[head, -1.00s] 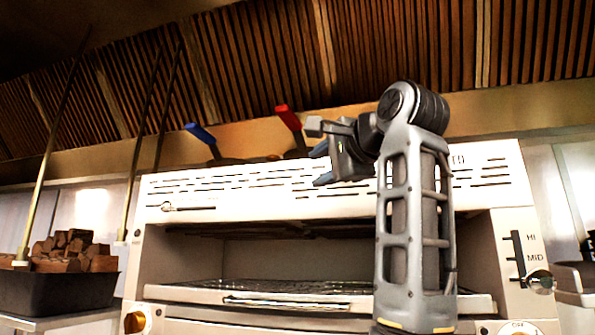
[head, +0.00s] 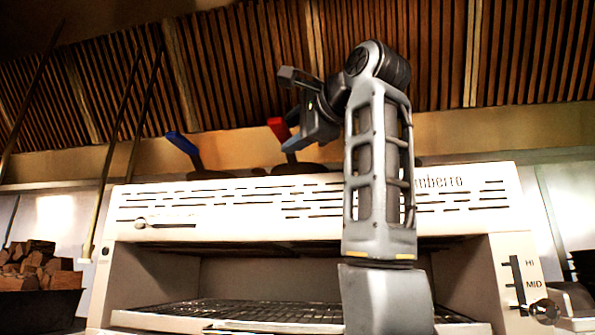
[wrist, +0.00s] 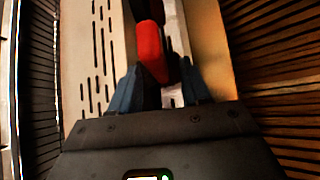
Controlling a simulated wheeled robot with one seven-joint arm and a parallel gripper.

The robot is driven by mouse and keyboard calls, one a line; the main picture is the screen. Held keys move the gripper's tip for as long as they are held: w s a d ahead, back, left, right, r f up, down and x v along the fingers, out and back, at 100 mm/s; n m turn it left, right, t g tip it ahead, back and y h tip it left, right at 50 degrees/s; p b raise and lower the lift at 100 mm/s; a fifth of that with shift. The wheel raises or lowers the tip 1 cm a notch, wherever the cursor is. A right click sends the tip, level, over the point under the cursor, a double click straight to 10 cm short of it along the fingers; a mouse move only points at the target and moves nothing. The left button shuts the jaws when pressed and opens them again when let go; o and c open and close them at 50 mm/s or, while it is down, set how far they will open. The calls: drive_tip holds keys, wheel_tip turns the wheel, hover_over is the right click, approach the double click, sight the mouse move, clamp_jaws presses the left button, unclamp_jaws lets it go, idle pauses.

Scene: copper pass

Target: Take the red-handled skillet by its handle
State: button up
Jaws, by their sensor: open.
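The red-handled skillet stands on top of the white oven; its dark pan (head: 300,168) is partly hidden behind my arm, and its red handle (head: 277,128) slants upward. My gripper (head: 291,108) is open, just right of the handle in the head view, with its lower blue fingertip overlapping the handle's lower part. In the wrist view the red handle (wrist: 151,48) lies in line with the gap between the two blue fingertips (wrist: 159,88). The fingers are not closed on it. I cannot tell whether the handle is fully between them or just beyond.
A blue-handled pan (head: 183,146) stands left of the skillet on the white oven (head: 240,207). A wood-slat hood (head: 240,65) hangs above and behind. A dark box of wood chunks (head: 38,303) is at the lower left. Thin rods (head: 108,180) stand at left.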

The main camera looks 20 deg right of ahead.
drive_tip(key=shift+w+a, duration=0.1)
drive_tip(key=shift+w, duration=0.7)
drive_tip(key=shift+c, duration=0.2)
clamp_jaws()
drive_tip(key=shift+s, duration=0.1)
idle(0.5)
